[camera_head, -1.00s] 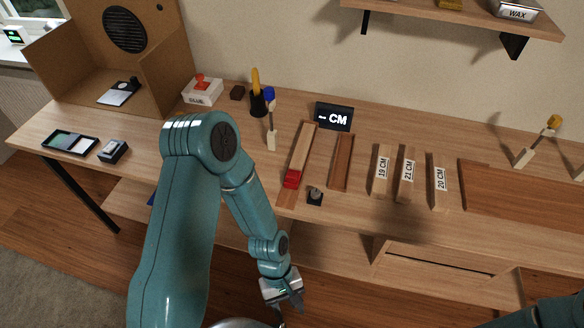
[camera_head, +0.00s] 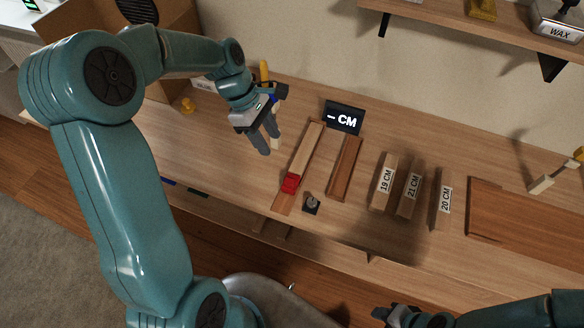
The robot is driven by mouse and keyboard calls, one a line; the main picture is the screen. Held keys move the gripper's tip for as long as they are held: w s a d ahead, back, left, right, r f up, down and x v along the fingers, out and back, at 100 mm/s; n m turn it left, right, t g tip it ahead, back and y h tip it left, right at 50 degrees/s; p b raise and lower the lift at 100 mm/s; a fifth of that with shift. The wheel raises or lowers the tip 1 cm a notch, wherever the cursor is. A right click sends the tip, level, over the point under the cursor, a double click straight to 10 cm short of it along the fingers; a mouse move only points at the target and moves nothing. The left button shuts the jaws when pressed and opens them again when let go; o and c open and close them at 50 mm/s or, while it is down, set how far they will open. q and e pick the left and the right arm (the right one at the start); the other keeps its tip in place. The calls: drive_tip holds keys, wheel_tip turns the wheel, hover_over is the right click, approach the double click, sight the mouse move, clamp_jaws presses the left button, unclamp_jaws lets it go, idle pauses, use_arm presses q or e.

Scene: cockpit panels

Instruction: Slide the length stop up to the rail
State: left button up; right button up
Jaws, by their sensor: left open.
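A red block (camera_head: 291,183), which looks like the length stop, sits at the near end of a pale wooden track (camera_head: 307,149) on the bench. A dark brown wooden rail or channel (camera_head: 345,168) lies to the right of that track, apart from it. My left gripper (camera_head: 269,141) is open and empty, pointing down left of the pale track, above the bench. It does not touch the red block. My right gripper (camera_head: 402,316) shows only partly at the bottom edge, and its jaws are unclear.
A display reading "- CM" (camera_head: 344,117) stands behind the track. A small dark knob (camera_head: 311,204) is right of the red block. Wooden pieces labelled 19 CM (camera_head: 386,182), 21 CM (camera_head: 411,190) and 20 CM (camera_head: 444,200) stand to the right. Bench left of the track is largely clear.

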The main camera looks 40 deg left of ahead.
use_arm(q)
drive_tip(key=r, duration=0.1)
drive_tip(key=p, duration=0.2)
approach(289, 181)
drive_tip(key=x, duration=0.8)
drive_tip(key=shift+f, duration=0.2)
drive_tip(key=shift+s+d, duration=0.15)
drive_tip(key=shift+d, duration=0.05)
drive_tip(key=shift+f, duration=0.15)
drive_tip(key=shift+c, duration=0.3)
drive_tip(key=shift+w, duration=0.2)
clamp_jaws()
